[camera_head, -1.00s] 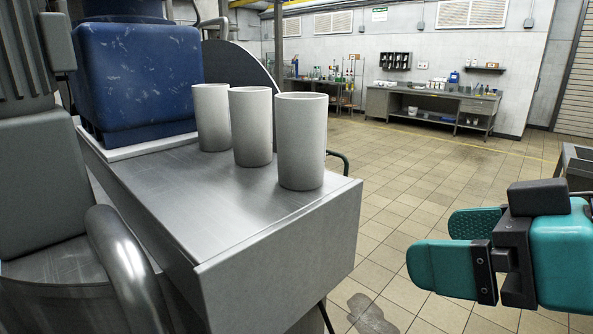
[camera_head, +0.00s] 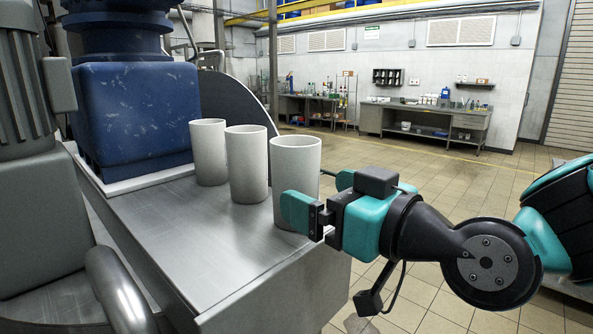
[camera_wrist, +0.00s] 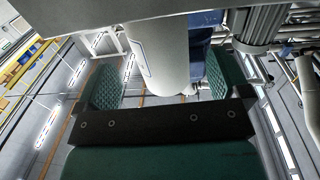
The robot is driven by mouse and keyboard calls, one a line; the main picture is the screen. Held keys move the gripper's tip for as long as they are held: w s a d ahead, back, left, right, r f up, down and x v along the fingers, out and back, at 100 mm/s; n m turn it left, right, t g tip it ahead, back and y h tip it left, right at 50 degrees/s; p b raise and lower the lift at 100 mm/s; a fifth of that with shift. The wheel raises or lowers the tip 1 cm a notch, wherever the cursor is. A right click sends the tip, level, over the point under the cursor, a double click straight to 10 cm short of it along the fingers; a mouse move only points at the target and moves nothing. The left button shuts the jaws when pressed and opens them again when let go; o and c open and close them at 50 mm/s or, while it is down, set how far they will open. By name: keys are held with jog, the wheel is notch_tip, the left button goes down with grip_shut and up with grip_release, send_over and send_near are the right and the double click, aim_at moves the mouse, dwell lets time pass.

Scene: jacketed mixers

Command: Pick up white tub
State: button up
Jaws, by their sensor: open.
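Three white tubs stand upright in a row on a metal ledge (camera_head: 200,245): the nearest tub (camera_head: 296,158), the middle tub (camera_head: 247,165) and the farthest tub (camera_head: 208,152). My gripper (camera_head: 315,195) is open at the nearest tub. One finger covers part of its lower front, and the other shows at its right, partly hidden. In the wrist view, a white tub (camera_wrist: 160,55) shows between the two spread fingers (camera_wrist: 160,85), with a gap at the left finger. Contact with the right finger cannot be told.
A blue machine housing (camera_head: 135,110) stands behind the tubs on the left. A curved metal pipe (camera_head: 118,290) is at the ledge's near left. The tiled floor (camera_head: 440,190) to the right is clear, with workbenches (camera_head: 425,120) far off along the wall.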

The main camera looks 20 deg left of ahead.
aim_at(311, 192)
jog(key=p+x, duration=0.3)
jog(key=x, duration=0.1)
jog(key=shift+w+a, duration=0.15)
jog(key=shift+a, duration=0.15)
jog(key=shift+w+a+f+p, duration=0.2)
jog(key=shift+a+p, duration=0.15)
jog(key=shift+a, duration=0.05)
jog(key=c, duration=1.2)
jog(key=shift+o, duration=0.2)
notch_tip(311, 192, up, 20)
jog(key=b, duration=0.2)
jog(key=shift+b, duration=0.3)
